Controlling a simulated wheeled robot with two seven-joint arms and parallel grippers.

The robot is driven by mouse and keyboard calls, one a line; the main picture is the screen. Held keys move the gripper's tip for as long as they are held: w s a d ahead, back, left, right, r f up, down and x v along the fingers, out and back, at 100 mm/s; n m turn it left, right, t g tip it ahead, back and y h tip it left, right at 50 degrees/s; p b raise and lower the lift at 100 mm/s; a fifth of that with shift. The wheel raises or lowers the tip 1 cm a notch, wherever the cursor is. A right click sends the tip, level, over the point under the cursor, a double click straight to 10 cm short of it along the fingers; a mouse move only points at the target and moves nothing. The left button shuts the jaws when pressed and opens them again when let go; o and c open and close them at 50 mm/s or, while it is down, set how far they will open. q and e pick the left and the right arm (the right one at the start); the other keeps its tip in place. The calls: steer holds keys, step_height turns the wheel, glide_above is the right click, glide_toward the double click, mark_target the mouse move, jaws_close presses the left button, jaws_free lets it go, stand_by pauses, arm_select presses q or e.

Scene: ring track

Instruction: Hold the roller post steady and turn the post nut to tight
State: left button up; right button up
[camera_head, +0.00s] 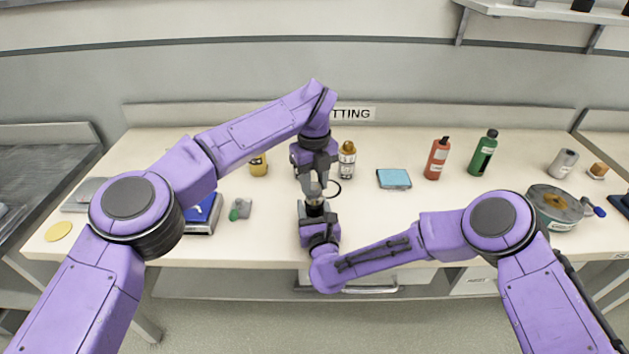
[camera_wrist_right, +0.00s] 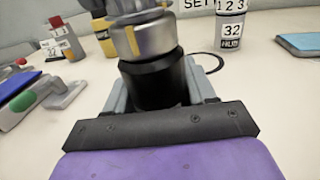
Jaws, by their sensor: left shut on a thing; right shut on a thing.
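The roller post (camera_wrist_right: 155,82) is a black upright cylinder in the right wrist view, and my right gripper (camera_wrist_right: 160,98) is shut around it from both sides. In the head view my right gripper (camera_head: 314,211) reaches it from the front. A silver, rounded metal piece, which looks like the post nut (camera_wrist_right: 150,42), sits on top of the post, with a small tan mark on its side. My left gripper (camera_head: 312,187) comes down from above and is shut on the nut. Its fingers hide much of the nut in the head view.
A blue-topped box (camera_head: 203,214) and a grey-green part (camera_head: 240,209) lie left. A blue pad (camera_head: 394,179), red bottle (camera_head: 437,158) and green bottle (camera_head: 483,153) stand right.

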mark_target(314, 185)
arm_select(q)
steer(key=m, duration=1)
steer(key=shift+m, duration=0.7)
steer(key=o, duration=1)
steer(key=shift+o, duration=0.2)
step_height(314, 185, up, 12)
